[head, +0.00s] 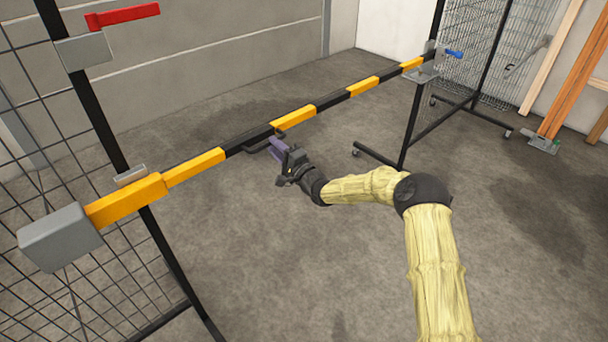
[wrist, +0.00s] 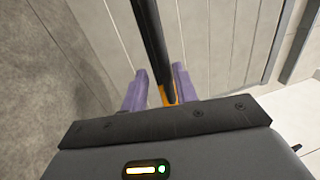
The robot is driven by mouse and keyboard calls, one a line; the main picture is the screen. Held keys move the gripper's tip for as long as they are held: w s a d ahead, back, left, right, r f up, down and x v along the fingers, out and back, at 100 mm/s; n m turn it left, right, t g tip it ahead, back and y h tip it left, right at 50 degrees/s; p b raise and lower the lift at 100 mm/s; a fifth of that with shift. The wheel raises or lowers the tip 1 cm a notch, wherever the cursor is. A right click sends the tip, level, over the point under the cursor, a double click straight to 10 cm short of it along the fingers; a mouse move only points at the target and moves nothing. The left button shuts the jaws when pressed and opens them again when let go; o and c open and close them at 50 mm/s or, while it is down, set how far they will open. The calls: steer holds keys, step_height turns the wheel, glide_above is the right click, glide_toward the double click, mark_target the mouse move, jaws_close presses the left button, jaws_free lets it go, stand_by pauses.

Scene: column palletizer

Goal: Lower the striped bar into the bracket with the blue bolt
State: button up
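The striped bar (head: 293,118), yellow-orange and black, runs from the near left to the far right. Its far end meets the grey bracket (head: 421,76) with the blue bolt (head: 454,54) on the right post; whether it is seated there is too small to tell. A black handle (head: 258,148) hangs under the bar's middle. My gripper (head: 277,148) is at this handle, just below the bar. In the wrist view, its purple fingers (wrist: 159,90) stand apart, with a dark length and some orange of the bar (wrist: 152,40) showing between them. It looks open; contact with the handle is unclear.
A grey block (head: 58,238) is on the bar's near end. Mesh panels (head: 40,150) stand left and far right. Planks (head: 575,75) lean at the right. The floor is clear.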

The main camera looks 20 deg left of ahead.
steer(key=b+v, duration=0.1)
steer(key=v, duration=1.4)
steer(key=shift+d+b, duration=0.2)
steer(key=shift+b, duration=0.15)
steer(key=shift+w, duration=0.1)
steer(key=s+d+r+n+g+h+p, duration=0.25)
steer(key=d+h, duration=0.35)
steer(key=d, duration=0.4)
steer(key=s+d+r+n+g+h+p, duration=0.1)
steer(key=s+d+n+h+p, duration=0.25)
steer(key=d+h, duration=0.5)
steer(key=s+d+r+g+h+p, duration=0.1)
steer(key=s+d+r+g+p, duration=0.1)
steer(key=s+d+r, duration=0.2)
steer(key=s+d+r+g+h+p, duration=0.2)
steer(key=s+d+r, duration=0.2)
steer(key=s+d, duration=0.7)
steer(key=s, duration=0.4)
steer(key=shift+s+d+r, duration=0.2)
